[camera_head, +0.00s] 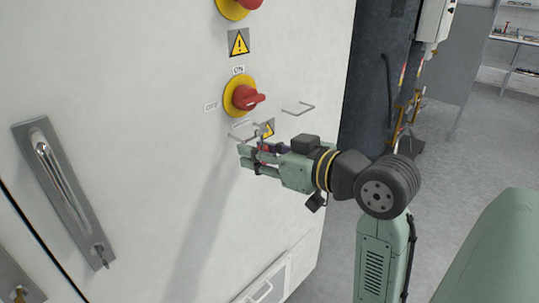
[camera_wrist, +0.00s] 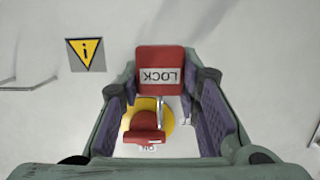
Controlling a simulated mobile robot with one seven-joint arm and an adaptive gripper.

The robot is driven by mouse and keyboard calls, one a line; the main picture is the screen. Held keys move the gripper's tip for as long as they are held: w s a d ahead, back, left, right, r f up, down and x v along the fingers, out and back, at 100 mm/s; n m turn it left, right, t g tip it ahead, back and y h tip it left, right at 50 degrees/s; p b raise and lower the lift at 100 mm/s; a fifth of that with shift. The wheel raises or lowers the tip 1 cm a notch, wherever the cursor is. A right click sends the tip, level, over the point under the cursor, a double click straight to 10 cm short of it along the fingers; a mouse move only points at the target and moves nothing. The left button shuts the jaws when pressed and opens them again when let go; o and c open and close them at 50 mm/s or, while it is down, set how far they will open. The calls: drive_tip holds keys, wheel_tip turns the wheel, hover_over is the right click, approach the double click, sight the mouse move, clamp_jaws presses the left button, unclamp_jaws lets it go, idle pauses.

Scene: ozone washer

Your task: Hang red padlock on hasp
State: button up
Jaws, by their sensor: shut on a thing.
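The red padlock (camera_wrist: 160,62) is between the fingertips of my gripper (camera_head: 248,158) in the wrist view. Its white LOCK label reads upside down there, and its thin metal shackle points down the picture. My gripper is shut on the padlock's body. Beyond the shackle is a red rotary switch (camera_wrist: 143,134) on a yellow plate; the switch also shows in the head view (camera_head: 249,97), above and beyond my gripper. In the wrist view the shackle overlaps the switch plate; whether they touch cannot be told. I cannot clearly make out a separate hasp.
The pale cabinet front (camera_head: 150,100) carries thin wire handles, one right of the switch (camera_head: 298,108). A yellow triangle sign (camera_wrist: 86,54) is left of the padlock in the wrist view. A long metal door handle (camera_head: 62,190) is at left. Open floor (camera_head: 490,130) lies right.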

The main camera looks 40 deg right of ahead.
drive_tip(key=shift+w+a+f+b, duration=0.1)
drive_tip(key=shift+w+f+b, duration=0.25)
drive_tip(key=shift+w, duration=0.35)
drive_tip(key=shift+w+f+b, duration=0.25)
drive_tip(key=shift+w+f, duration=0.2)
drive_tip(key=shift+w, duration=0.2)
drive_tip(key=o, duration=1.3)
drive_tip(key=v, duration=1.2)
drive_tip(key=shift+a, duration=0.1)
